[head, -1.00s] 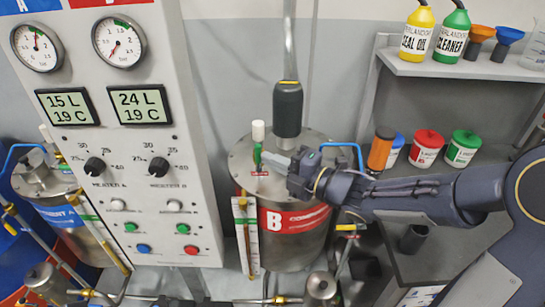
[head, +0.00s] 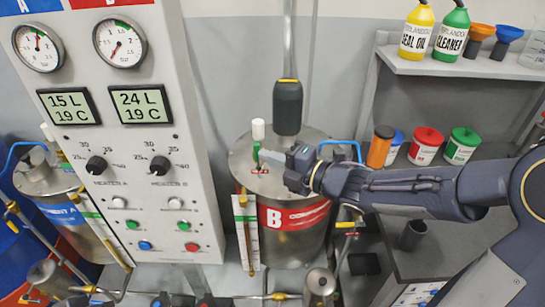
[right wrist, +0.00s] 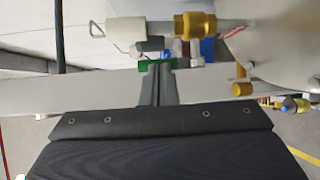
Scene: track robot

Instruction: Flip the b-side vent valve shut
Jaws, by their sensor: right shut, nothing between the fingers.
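The B tank (head: 300,217), a steel drum with a red band, stands right of the control panel. On its lid is the vent valve, with a white cylinder (head: 258,130) on top and a green lever (head: 256,153) that looks upright. My right gripper (head: 265,155) is shut and empty, its tips at the right side of the lever. In the right wrist view the shut fingers (right wrist: 158,70) meet the green lever (right wrist: 157,64); I cannot tell whether they touch. Brass valve body (right wrist: 195,25) and white cylinder (right wrist: 126,30) lie beyond. My left gripper is out of view.
The control panel (head: 150,215) with gauges and knobs stands close left of the lever. A blue hose (head: 340,144) is behind my right gripper. Shelves with bottles (head: 450,66) are at the right.

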